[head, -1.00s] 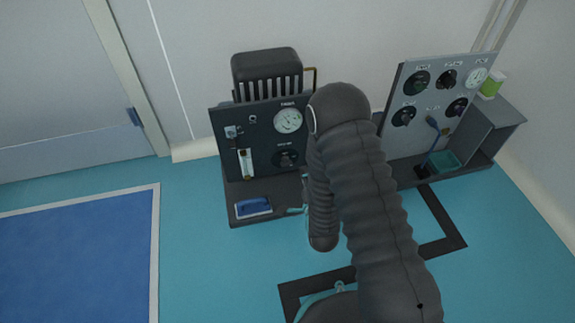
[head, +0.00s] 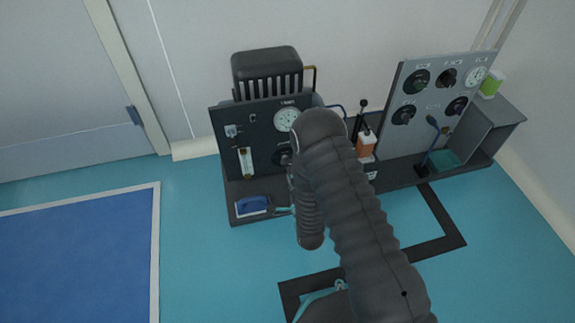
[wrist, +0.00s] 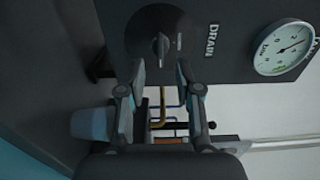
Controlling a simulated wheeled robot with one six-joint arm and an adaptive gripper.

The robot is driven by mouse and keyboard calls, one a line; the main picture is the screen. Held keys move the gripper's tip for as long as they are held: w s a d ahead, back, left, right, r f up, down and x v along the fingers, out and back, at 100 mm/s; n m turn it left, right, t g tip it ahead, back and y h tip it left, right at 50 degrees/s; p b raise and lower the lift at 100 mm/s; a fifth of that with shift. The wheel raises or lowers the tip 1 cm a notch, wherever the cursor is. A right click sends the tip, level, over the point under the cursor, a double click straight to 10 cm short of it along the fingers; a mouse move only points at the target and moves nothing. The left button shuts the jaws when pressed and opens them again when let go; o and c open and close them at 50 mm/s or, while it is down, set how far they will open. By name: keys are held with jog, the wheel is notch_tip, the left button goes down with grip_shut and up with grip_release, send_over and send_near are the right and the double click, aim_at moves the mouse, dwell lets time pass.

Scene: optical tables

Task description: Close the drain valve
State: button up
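The drain valve is a round black knob (wrist: 160,45) with a raised bar grip on a dark panel. The word DRAIN is printed beside it in the wrist view, which is turned sideways. In the head view only the left part of the knob (head: 281,157) shows beside my arm. My gripper (wrist: 161,70) is open, and its two fingertips are at either side of the bar grip's near end in the wrist view. I cannot tell whether they touch it. In the head view my arm hides most of the gripper.
A white gauge (head: 287,119) is above the knob on the dark panel (head: 262,135). A blue-topped tray item (head: 252,206) lies on the ledge below. An orange-labelled bottle (head: 367,146) stands right of my arm. A grey panel with several knobs (head: 425,125) is farther right. Open floor lies in front.

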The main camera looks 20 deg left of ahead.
aim_at(286, 162)
jog(key=shift+x, duration=2.6)
grip_shut()
